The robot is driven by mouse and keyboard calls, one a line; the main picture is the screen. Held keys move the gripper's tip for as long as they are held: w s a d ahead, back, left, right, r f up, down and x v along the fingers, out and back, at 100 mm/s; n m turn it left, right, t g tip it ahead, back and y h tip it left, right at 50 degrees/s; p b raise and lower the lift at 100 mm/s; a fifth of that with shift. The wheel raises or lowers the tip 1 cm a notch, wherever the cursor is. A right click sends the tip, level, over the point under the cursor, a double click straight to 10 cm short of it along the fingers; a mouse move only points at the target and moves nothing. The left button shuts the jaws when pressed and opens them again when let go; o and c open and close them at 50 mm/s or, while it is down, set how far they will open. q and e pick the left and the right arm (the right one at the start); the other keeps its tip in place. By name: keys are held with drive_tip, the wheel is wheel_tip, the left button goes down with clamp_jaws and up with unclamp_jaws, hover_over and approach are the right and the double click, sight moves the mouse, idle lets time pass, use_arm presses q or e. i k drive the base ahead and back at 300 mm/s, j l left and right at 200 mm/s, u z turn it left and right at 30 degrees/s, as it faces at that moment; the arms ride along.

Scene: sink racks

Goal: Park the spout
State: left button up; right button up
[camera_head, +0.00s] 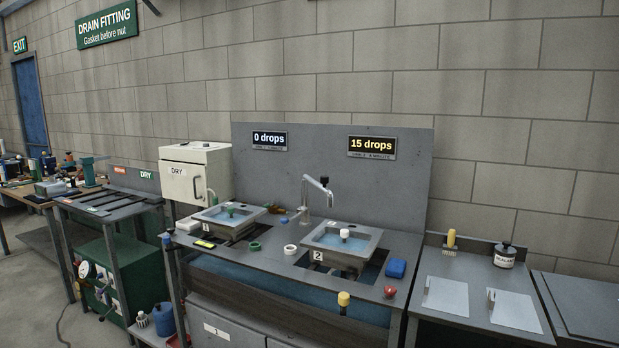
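A grey metal spout (317,184) rises from its post (304,205) behind the gap between two sinks. I cannot tell exactly whether the tip is over that basin. The left sink (205,217), labelled 1, has a green piece (231,211) in it. A white piece (345,234) stands in the right sink. The left display (270,138) reads 0 drops and the right display (372,146) reads 15 drops. Neither gripper is in view.
A yellow-topped piece (344,299) is at the front edge. A white cabinet (209,155) stands at the left.

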sight(324, 179)
drive_tip(key=i+j+z, duration=0.9)
drive_tip(key=i+j, duration=0.2)
drive_tip(key=j, duration=0.2)
